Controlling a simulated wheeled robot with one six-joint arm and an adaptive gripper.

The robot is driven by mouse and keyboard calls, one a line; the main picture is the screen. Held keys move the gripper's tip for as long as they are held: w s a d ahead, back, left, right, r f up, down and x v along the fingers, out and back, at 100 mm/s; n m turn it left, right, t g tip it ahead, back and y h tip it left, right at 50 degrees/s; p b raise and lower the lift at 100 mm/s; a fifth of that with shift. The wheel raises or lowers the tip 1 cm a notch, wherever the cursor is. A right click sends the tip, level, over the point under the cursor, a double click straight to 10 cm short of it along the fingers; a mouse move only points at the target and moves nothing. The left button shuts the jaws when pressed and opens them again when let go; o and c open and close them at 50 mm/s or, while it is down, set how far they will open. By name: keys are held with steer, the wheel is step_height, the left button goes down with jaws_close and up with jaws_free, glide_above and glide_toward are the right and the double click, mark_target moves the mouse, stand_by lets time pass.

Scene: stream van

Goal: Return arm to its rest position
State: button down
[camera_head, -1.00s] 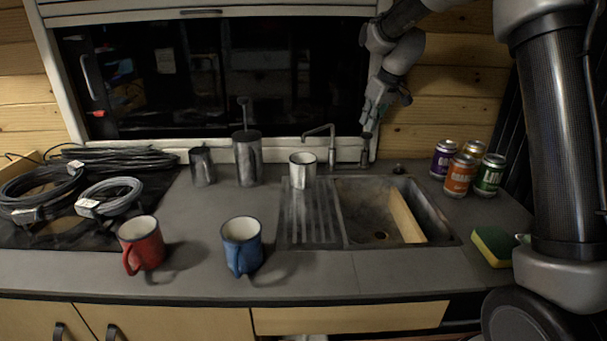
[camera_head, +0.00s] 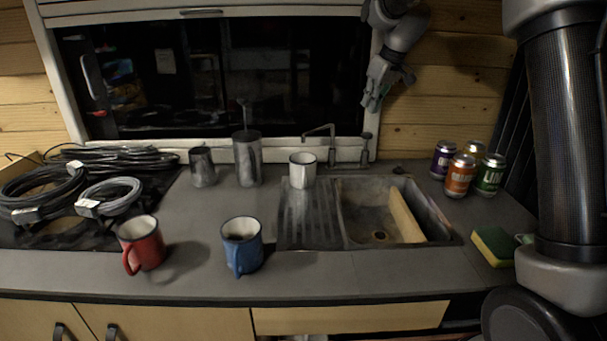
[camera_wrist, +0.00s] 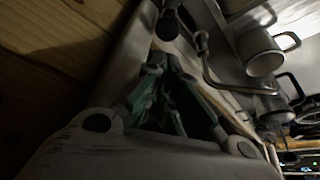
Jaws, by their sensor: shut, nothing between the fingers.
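My arm (camera_head: 553,140) rises at the right side of the head view and reaches over to the back wall. My gripper (camera_head: 373,101) hangs at its end, above and behind the tap, in front of the window frame's right edge. It is shut and empty. In the wrist view the gripper's fingers (camera_wrist: 172,92) show close up, with the tap (camera_wrist: 210,62) and the white mug (camera_wrist: 262,52) beyond them. The gripper is clear of the counter and touches nothing that I can see.
A sink (camera_head: 395,215) lies below the tap. Several cans (camera_head: 460,175) and a sponge (camera_head: 494,246) stand right of it, near my arm. A white mug (camera_head: 302,172), red mug (camera_head: 141,245) and blue mug (camera_head: 242,247) stand on the counter. Coiled cables (camera_head: 60,190) lie at left.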

steer(key=shift+r, duration=0.3)
steer(key=s+d+r+m+h, duration=0.1)
steer(key=s+d, duration=0.3)
steer(key=s, duration=0.7)
steer(key=s+d+r+m, duration=0.15)
steer(key=s+d, duration=0.25)
steer(key=s, duration=0.6)
steer(key=s+d+r+m+h, duration=0.15)
steer(key=s+d, duration=0.25)
steer(key=s, duration=0.7)
steer(key=s+d+f+m, duration=0.2)
steer(key=s+f, duration=0.4)
steer(key=s, duration=0.5)
steer(key=shift+s+d+f, duration=0.15)
steer(key=shift+s+d, duration=0.2)
